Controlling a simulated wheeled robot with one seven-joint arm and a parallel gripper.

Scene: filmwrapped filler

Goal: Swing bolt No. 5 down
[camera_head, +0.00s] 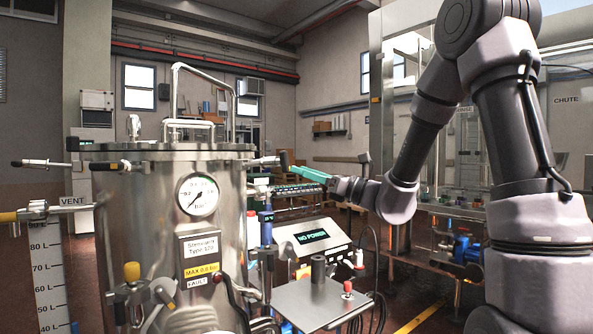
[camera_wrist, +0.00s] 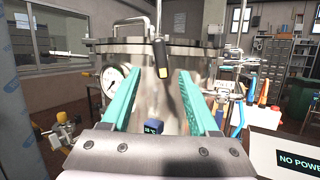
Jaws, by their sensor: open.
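A steel vessel (camera_head: 218,235) with a flat round lid (camera_head: 165,147) stands at the left. Swing bolts sit at its rim; no number on them is readable. One bolt (camera_head: 270,161) juts out from the rim's right side, toward my gripper. Nothing is between the fingers.
Two more bolts stick out at the left, one (camera_head: 40,163) far out. A pressure gauge (camera_head: 198,194) is on the vessel's front. A blue device with a display (camera_wrist: 152,129) sits below the fingers. A "NO POWER" panel (camera_head: 312,236) and a metal table (camera_head: 318,300) stand right of the vessel.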

